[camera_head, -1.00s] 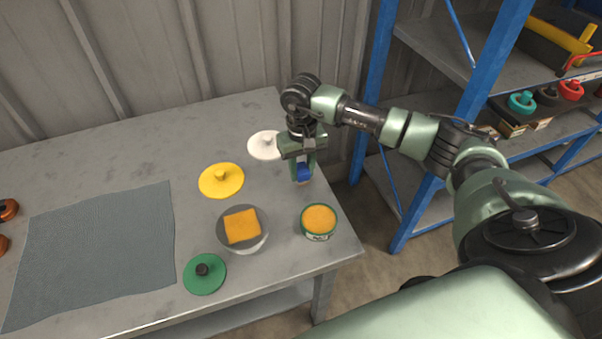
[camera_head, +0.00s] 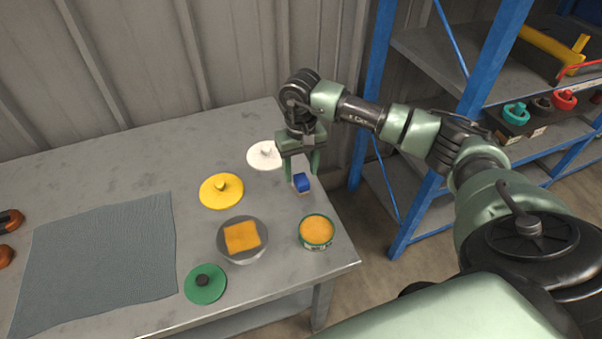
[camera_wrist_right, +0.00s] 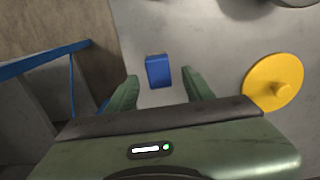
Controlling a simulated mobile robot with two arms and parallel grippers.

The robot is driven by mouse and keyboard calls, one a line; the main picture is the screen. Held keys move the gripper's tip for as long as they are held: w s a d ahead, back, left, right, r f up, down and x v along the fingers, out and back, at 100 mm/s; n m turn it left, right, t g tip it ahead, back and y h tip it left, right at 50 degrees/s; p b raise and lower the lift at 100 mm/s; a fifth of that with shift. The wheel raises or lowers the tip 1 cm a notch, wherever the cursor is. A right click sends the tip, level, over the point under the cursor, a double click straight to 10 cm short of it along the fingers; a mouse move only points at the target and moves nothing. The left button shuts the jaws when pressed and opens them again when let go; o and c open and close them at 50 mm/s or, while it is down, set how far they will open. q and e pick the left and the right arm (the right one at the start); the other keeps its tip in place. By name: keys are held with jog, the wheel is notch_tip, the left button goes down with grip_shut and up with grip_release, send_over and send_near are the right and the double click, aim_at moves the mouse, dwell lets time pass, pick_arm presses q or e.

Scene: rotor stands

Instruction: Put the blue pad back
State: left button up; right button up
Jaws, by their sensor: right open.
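The blue pad (camera_head: 302,182) is a small blue block near the right edge of the grey table. In the right wrist view the blue pad (camera_wrist_right: 159,71) lies ahead of the fingertips, roughly between their lines. My right gripper (camera_head: 302,172) is open above the pad; its fingers (camera_wrist_right: 158,82) are apart with nothing held between them. I cannot tell from these views whether the fingertips reach down beside the pad. My left gripper is not in view.
A white lid (camera_head: 264,156), a yellow lid (camera_head: 221,191) and a green lid (camera_head: 205,284) lie on the table (camera_head: 110,155). A grey bowl (camera_head: 243,257) with an orange sponge (camera_head: 242,237) and an orange-filled tin (camera_head: 316,231) stand in front. A grey mat (camera_head: 95,260) lies left; blue shelving (camera_head: 375,90) stands right.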

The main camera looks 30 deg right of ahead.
aim_at(301, 179)
notch_tip(301, 179, up, 8)
jog(key=p, duration=0.3)
jog(key=shift+f, duration=0.2)
